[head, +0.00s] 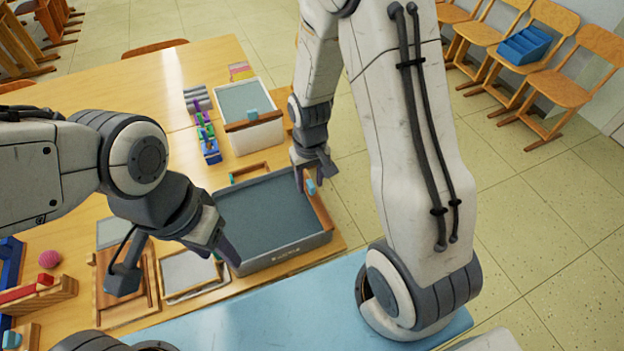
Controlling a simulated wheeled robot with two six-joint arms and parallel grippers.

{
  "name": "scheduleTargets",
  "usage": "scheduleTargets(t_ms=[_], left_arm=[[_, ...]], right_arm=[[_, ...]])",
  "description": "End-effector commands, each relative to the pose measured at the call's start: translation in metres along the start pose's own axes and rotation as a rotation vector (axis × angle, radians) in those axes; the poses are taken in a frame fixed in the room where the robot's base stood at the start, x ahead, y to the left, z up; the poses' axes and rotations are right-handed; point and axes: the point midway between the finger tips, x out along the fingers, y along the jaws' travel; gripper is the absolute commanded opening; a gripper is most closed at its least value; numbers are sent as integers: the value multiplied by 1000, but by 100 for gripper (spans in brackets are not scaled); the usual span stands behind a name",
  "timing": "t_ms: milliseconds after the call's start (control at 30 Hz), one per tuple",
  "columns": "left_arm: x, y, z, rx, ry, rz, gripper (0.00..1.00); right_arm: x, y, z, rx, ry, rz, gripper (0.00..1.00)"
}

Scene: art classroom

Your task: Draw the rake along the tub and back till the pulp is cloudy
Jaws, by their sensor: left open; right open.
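The grey tub (286,254) stands near the table's front right corner, holding flat grey-blue pulp (262,215). What looks like the rake, a wooden bar (321,210) with a small teal grip (310,186), lies at the tub's right end. My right gripper (313,173) is open just above that grip, with its fingers pointing down; I cannot tell whether they touch it. My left gripper (176,266) is open and empty. One finger is close to the tub's left front corner, the other over a wooden frame.
A white tub (257,139) with its own wooden bar stands behind. Another wooden bar (249,172) is at the grey tub's back edge. Wooden frames (188,273), small coloured blocks (208,140) and a pink ball (49,259) are on the table. Chairs (570,83) line the far right.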

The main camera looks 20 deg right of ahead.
Motion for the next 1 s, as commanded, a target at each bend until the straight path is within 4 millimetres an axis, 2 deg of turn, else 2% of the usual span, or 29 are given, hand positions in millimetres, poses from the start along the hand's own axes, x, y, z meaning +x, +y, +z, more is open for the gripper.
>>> scheduleTargets(t_ms=[267,300,400,1000], left_arm=[[0,0,0,0,0,0,50],[0,0,0,0,0,0,50],[0,0,0,0,0,0,50],[0,0,0,0,0,0,50]], right_arm=[[1,2,0,3,1,0,48],[1,2,0,3,0,0,32],[1,2,1,4,0,0,0],[1,2,1,4,-1,0,0]])
